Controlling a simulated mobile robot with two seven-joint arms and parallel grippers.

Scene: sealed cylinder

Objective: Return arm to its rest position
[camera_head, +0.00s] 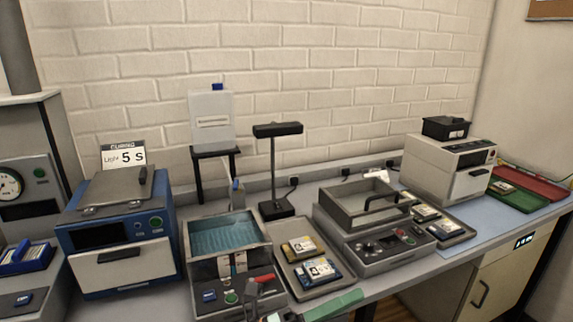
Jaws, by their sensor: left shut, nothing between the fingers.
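My left gripper (254,300) shows only in small part at the bottom edge, in front of the machine with the teal-lined basin (228,244). It is shut and holds nothing that I can see; most of it is cut off by the frame. My right gripper is out of view.
A tray with yellow-labelled parts (296,279), a lamp stand (273,165), a grey open-topped machine (372,245) and a white machine (448,172) line the bench. A green strip (335,305) lies at the front.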

